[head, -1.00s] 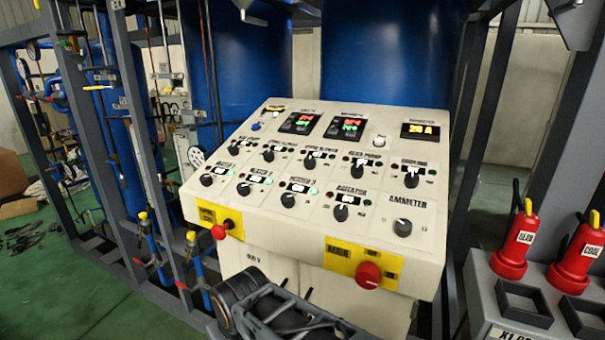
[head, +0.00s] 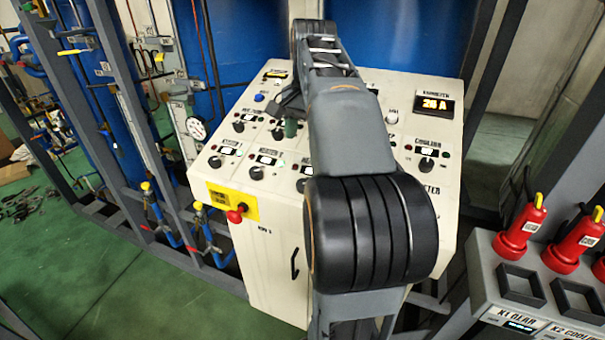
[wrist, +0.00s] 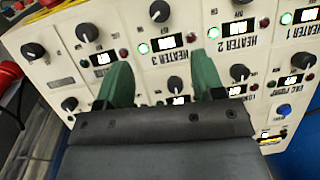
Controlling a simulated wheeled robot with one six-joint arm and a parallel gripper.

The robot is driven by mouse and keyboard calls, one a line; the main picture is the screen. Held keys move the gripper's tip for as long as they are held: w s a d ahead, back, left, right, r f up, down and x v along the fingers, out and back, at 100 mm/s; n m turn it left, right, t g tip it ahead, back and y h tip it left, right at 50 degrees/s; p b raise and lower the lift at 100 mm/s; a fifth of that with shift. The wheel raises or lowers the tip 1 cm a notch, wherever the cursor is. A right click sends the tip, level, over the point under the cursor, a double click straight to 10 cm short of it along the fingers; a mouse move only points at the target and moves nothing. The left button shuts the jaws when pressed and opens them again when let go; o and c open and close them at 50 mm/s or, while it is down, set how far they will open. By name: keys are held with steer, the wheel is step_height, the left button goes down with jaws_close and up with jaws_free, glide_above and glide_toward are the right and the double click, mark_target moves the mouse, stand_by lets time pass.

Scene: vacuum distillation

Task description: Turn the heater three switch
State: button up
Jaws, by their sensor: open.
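The heater three switch is a black round knob (wrist: 160,11) at the top of the wrist view, where the panel appears upside down. Its lit display (wrist: 167,42) and HEATER 3 label are below it, beside a green lamp. In the head view the knob (head: 301,185) shows at the edge of my arm, its label partly covered. My gripper (wrist: 163,78) is open and empty, with green fingers apart above the panel. In the picture the fingertips lie on either side of the HEATER 3 label, below the knob. I cannot tell their exact height.
Other knobs crowd the sloped panel (head: 222,180), including heater two (head: 256,173) and heater one (head: 215,162). A red button (head: 235,214) juts from the panel's front left. Blue tanks (head: 245,50) stand behind.

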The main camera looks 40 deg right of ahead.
mark_target(302, 183)
steer(key=f, duration=1.3)
steer(key=shift+w+a+f, duration=0.1)
steer(key=shift+w, duration=0.2)
steer(key=shift+c, duration=0.4)
steer(key=c, duration=0.8)
steer(key=shift+a, duration=0.15)
steer(key=shift+c, duration=0.2)
steer(key=shift+w+n+g+p, duration=0.1)
steer(key=shift+n+g+p, duration=0.35)
steer(key=shift+n, duration=0.65)
steer(key=n+g+h+p, duration=0.1)
steer(key=n, duration=0.2)
steer(key=n+h, duration=0.1)
steer(key=n, duration=0.1)
steer(key=n+g+h+p, duration=0.1)
steer(key=n, duration=0.2)
steer(key=shift+w+a+n, duration=0.1)
steer(key=shift+n, duration=0.5)
